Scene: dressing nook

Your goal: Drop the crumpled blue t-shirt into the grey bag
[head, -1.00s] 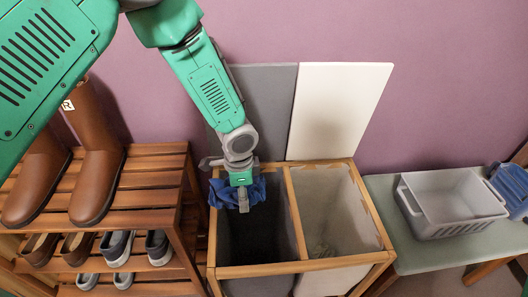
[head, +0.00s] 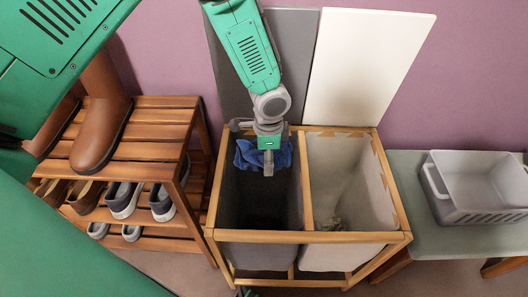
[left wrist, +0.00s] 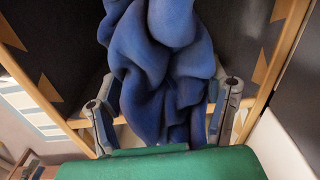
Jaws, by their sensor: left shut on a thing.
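The crumpled blue t-shirt (head: 247,154) hangs in my left gripper (head: 268,165), at the back of the grey bag's opening. In the left wrist view the blue t-shirt (left wrist: 160,70) bunches between the two fingers of the left gripper (left wrist: 163,108), which are shut on it. The grey bag (head: 238,200) is the dark left compartment of a wooden-framed hamper, with its grey lid (head: 292,60) raised against the wall. The bag's inside is dark and its bottom is hard to see. I cannot make out my right gripper.
The hamper's right compartment is a pale bag (head: 365,200) with something crumpled low inside, under a raised white lid (head: 365,65). A wooden shoe rack (head: 150,117) with boots and shoes stands left. A grey basket (head: 485,182) sits on a bench (head: 425,235) at right.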

